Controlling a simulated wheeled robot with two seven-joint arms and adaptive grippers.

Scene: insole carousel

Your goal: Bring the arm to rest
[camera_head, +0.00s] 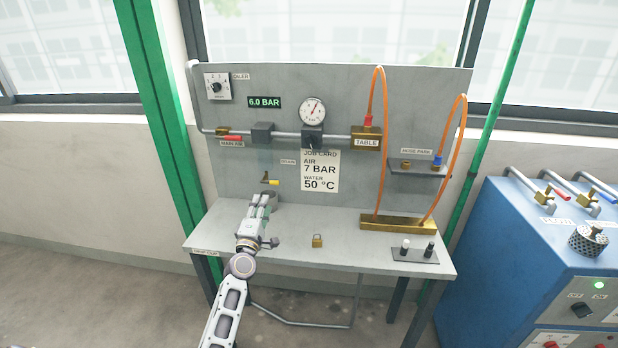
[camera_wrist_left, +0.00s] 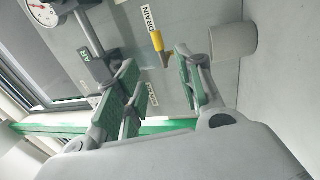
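My left arm reaches in from the bottom of the head view over the front of the grey bench (camera_head: 300,235). My left gripper (camera_head: 264,203) is near the back panel, just below the yellow-handled drain valve (camera_head: 270,182). In the left wrist view my left gripper (camera_wrist_left: 162,88) has its green-padded fingers apart, with nothing between them. The yellow drain handle (camera_wrist_left: 158,42) shows beyond the fingertips, apart from them. A grey cylinder (camera_wrist_left: 233,44) is close beside one finger. My right gripper is in neither view.
The back panel holds a pressure gauge (camera_head: 312,110), a green 6.0 BAR display (camera_head: 264,102) and a job card (camera_head: 320,172). A small brass padlock-like piece (camera_head: 317,240) and a brass manifold (camera_head: 397,224) with orange hoses are on the bench. A blue cabinet (camera_head: 510,250) stands at right.

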